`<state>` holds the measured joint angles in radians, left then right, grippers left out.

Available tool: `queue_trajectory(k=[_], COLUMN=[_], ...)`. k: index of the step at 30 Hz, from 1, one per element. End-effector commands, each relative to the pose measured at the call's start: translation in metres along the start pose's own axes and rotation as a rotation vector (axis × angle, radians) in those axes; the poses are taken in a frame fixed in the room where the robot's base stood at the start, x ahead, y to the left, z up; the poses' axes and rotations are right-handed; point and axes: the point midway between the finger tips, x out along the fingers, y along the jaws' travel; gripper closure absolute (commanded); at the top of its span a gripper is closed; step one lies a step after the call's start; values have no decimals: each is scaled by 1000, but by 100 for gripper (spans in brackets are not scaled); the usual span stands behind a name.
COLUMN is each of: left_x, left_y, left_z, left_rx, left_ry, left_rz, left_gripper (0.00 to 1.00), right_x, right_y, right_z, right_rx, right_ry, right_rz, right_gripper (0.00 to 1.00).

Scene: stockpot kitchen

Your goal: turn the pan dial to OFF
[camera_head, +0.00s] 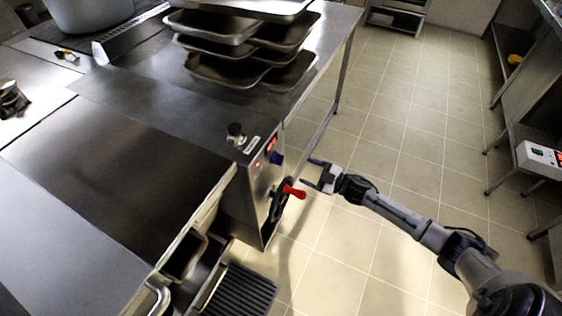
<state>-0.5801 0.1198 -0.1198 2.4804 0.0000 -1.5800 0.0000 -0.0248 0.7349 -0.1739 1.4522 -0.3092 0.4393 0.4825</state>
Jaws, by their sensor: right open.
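A blue dial (277,158) sits on the narrow front panel (262,172) of the metal control column, beside small red lit displays. Its pointer and markings are too small to read, so I cannot tell its setting. My right gripper (307,173) is open and empty, to the right of the panel. Its fingers point left toward the column, with a visible gap between them and the blue dial. My left gripper is not in view.
A red handle (295,192) on a dark handwheel sticks out just below the dial, close to my right gripper. A black knob (236,132) stands on top of the column. Stacked metal trays (222,70) rest on the counter. Tiled floor (390,150) to the right is clear.

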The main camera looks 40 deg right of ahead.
Motion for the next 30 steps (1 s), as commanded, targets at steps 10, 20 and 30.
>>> queue_trajectory(k=[10, 20, 30], left_x=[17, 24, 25], left_y=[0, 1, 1], left_z=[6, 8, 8], left_rx=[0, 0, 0], left_ry=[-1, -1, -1], left_rz=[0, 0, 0], left_gripper=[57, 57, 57], right_x=[66, 100, 106], right_y=[0, 0, 0], right_z=[1, 1, 0], right_rx=[-2, -2, -1], right_ry=[2, 0, -2], right_rz=[2, 1, 0], right_gripper=[34, 34, 34])
